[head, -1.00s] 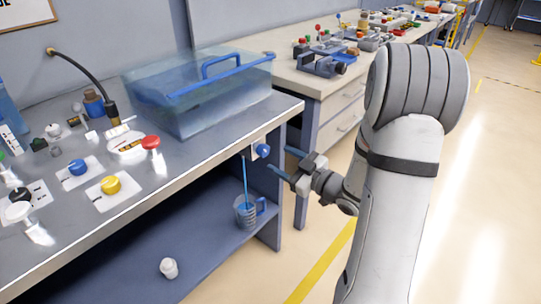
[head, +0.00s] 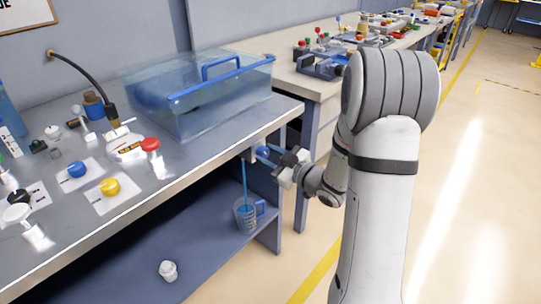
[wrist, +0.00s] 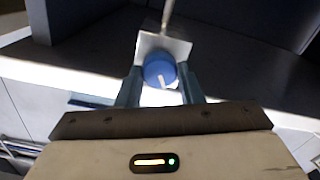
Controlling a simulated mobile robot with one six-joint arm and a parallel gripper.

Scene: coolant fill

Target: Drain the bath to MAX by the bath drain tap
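The bath (head: 205,112), a clear bluish tank with a blue bar and handle, stands on the bench's back right; I cannot read its MAX mark or level. The bath drain tap, a round blue knob with a white pointer mark, is at the bench's front right edge; it shows in the wrist view (wrist: 159,71) on a pale plate. My gripper (head: 266,157) is at the knob. In the wrist view its two fingers (wrist: 160,84) are open on either side of it, apparently with small gaps. A thin blue line, stream or tube, runs down into a jug (head: 246,215).
The bench top (head: 215,150) carries a red knob (head: 150,144), a blue knob (head: 76,168) and a yellow knob (head: 110,186). A small white object (head: 168,271) lies on the lower shelf. Open floor is at right.

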